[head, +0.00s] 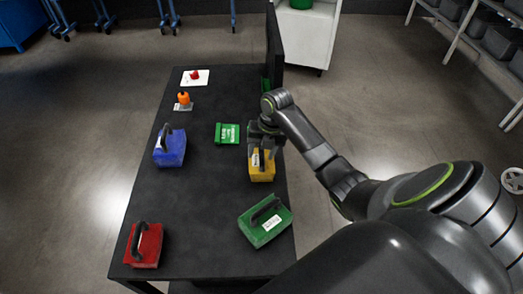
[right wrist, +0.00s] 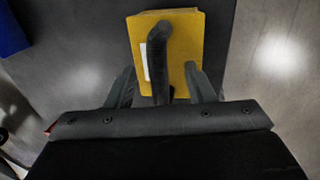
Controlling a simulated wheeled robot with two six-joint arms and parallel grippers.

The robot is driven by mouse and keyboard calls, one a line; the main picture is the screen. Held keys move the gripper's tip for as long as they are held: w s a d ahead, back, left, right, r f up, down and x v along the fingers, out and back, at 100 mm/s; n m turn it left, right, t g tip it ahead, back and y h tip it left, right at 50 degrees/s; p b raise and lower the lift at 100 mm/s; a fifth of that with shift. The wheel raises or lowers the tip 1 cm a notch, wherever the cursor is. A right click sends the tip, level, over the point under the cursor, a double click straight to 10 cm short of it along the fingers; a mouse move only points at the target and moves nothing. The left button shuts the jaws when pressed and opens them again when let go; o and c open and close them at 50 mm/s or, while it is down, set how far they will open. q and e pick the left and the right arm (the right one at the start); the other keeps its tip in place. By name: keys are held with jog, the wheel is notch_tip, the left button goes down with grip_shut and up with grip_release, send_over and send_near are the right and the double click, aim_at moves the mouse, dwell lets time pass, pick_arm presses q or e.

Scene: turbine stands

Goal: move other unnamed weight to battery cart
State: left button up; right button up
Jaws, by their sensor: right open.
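My right gripper (head: 264,143) is open above the yellow weight (head: 262,171) near the table's right edge. In the right wrist view, the gripper's two fingers (right wrist: 160,88) stand on either side of the yellow weight's (right wrist: 185,50) dark handle, with no clear contact. A blue weight (head: 169,152) stands at the table's left edge. A green weight (head: 265,226) lies at the near right and a red weight (head: 146,250) at the near left. Each has a black handle and a pale label. My left gripper is not in view. I cannot tell which thing is the battery cart.
The dark table (head: 205,200) has free room in its middle. A flat green piece (head: 227,133), an orange-topped piece (head: 183,101) and a white plate with a red knob (head: 195,77) lie farther back. A dark upright panel (head: 274,45) stands at the right edge. A white cabinet (head: 306,35) stands behind.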

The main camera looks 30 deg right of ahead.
jog(key=shift+r, duration=0.15)
notch_tip(320, 180, up, 7)
jog(key=d+p, duration=0.1)
jog(key=p, duration=0.5)
jog(key=shift+s+p, duration=0.35)
jog(key=shift+p, duration=0.05)
jog(key=shift+d+f, duration=0.1)
jog(key=shift+f, duration=0.1)
